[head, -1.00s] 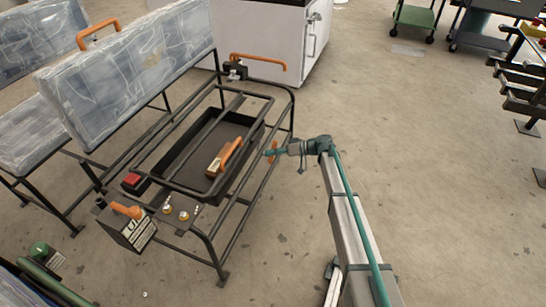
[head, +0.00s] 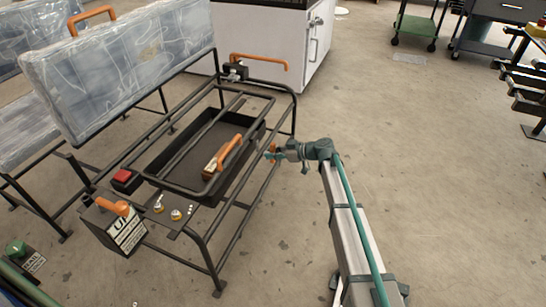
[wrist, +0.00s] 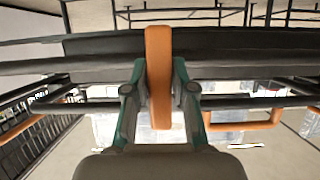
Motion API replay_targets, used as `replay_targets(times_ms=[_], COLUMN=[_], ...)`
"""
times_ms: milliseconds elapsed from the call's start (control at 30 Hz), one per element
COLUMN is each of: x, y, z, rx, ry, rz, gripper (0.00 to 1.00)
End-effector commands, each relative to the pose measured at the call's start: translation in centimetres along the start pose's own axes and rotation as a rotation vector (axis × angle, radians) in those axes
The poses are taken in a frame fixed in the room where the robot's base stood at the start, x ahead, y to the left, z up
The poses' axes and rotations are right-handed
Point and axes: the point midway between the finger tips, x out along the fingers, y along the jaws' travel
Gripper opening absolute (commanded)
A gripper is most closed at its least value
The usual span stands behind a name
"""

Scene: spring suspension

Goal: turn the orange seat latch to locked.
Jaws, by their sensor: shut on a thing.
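An orange bar (wrist: 158,80) stands upright between my gripper's two green fingers in the wrist view. My gripper (wrist: 159,100) is shut on it, with one finger against each side. In the head view my gripper (head: 271,155) is at the right side rail of the black seat frame (head: 262,195), where only a little of the orange bar (head: 274,148) shows. An orange lever (head: 223,153) with a label plate lies inside the frame, left of my gripper and apart from it. I cannot read any locked mark on the held bar.
An orange handle (head: 258,59) is at the frame's back. A labelled box (head: 123,228) with an orange lever and a red block (head: 126,180) are at the left. A wrapped seat back (head: 120,70) rises behind. Dark rails cross close to my fingers.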

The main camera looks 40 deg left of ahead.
Motion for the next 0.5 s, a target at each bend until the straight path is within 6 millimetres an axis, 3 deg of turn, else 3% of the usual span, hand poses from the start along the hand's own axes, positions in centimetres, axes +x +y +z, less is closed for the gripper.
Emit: replay_targets(times_ms=[467,500], x=[0.07,0.07], y=[0.04,0.04], z=[-0.12,-0.12], rx=[-0.017,-0.017], ry=[0.001,0.001], rz=[0.007,0.007], gripper=[0.00,0.26])
